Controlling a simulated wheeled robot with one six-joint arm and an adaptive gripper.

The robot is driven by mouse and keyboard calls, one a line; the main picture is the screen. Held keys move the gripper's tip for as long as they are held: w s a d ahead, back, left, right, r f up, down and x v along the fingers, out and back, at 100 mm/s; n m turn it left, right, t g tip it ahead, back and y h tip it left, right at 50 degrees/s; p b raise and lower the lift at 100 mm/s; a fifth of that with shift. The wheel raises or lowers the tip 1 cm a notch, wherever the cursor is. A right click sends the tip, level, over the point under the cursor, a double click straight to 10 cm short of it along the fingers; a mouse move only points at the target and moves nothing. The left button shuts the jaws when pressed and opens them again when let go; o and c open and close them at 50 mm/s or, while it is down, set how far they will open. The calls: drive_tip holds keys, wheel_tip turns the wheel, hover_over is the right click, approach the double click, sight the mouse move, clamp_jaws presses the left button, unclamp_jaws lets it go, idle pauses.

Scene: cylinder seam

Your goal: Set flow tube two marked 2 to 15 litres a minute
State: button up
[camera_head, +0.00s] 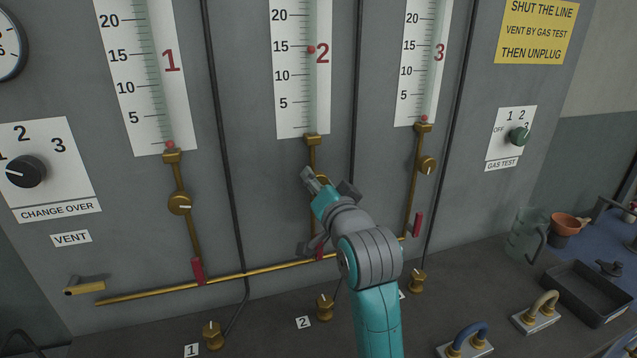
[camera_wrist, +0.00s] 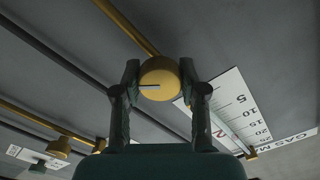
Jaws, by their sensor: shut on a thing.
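Flow tube two (camera_head: 309,75) is a clear tube on a white scale with a red 2, in the middle of the grey wall panel. Its small red float (camera_head: 311,49) sits close to the 15 mark. In the head view my gripper hides most of the knob.
Flow tubes one (camera_head: 143,75) and three (camera_head: 424,65) stand on either side, their red floats at the bottom. A change over dial (camera_head: 25,171) is at left, a gas test knob (camera_head: 519,136) at right. Below run a brass pipe (camera_head: 225,278) and red levers (camera_head: 198,271). The bench holds a black tray (camera_head: 595,318).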

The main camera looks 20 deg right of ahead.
idle(0.4)
drive_tip(key=o, duration=1.2)
drive_tip(key=shift+c, duration=0.2)
drive_tip(key=s, duration=1.2)
